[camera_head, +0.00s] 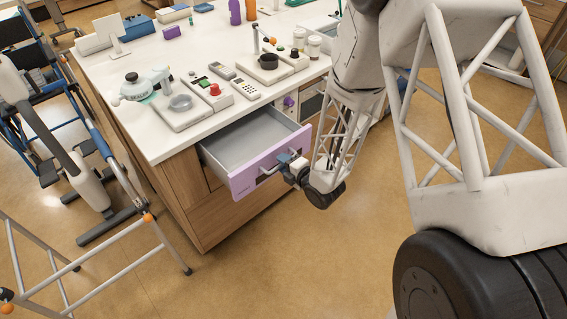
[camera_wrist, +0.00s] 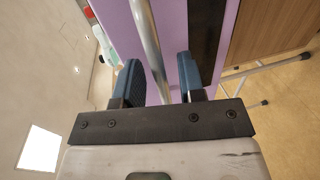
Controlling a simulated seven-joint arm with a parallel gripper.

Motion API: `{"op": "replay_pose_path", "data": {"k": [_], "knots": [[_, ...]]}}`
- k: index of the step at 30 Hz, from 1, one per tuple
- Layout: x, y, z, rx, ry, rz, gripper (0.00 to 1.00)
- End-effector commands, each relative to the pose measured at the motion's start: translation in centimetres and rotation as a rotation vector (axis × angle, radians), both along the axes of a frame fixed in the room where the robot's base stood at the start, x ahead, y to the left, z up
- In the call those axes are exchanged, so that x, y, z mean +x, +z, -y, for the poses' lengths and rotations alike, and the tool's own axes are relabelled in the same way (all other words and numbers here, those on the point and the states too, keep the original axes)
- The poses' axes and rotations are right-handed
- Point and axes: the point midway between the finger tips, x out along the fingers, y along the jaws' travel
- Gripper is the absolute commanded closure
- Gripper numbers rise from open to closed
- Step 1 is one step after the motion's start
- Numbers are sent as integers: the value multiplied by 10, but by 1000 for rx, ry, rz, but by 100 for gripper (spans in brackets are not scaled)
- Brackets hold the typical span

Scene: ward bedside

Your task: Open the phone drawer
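The drawer (camera_head: 262,168) has a purple front and stands pulled out from the wooden bedside counter. Its pale grey inside (camera_head: 246,138) shows no object in the visible part. A metal bar handle (camera_wrist: 149,40) runs along the purple front. My gripper (camera_head: 291,161) is at the right part of the drawer front, by the handle. In the wrist view its two blue fingers (camera_wrist: 161,85) stand apart, one on each side of the bar, with a visible gap at least on the right side. Whether the left finger touches the bar I cannot tell.
The white counter top (camera_head: 140,140) carries a grey tray with a dish (camera_head: 181,103), a red-topped device (camera_head: 215,92), handsets (camera_head: 245,89) and a dark cup (camera_head: 268,61). A metal frame (camera_head: 90,250) stands at the lower left. The floor before the drawer is clear.

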Motion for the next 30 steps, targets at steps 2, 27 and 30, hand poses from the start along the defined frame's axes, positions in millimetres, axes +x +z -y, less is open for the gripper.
{"op": "replay_pose_path", "data": {"k": [2,27,30], "knots": [[-4,1,4,0,-1,-1,64],[-50,15,50,1,-1,1,64],[-50,15,50,1,-1,1,64]]}}
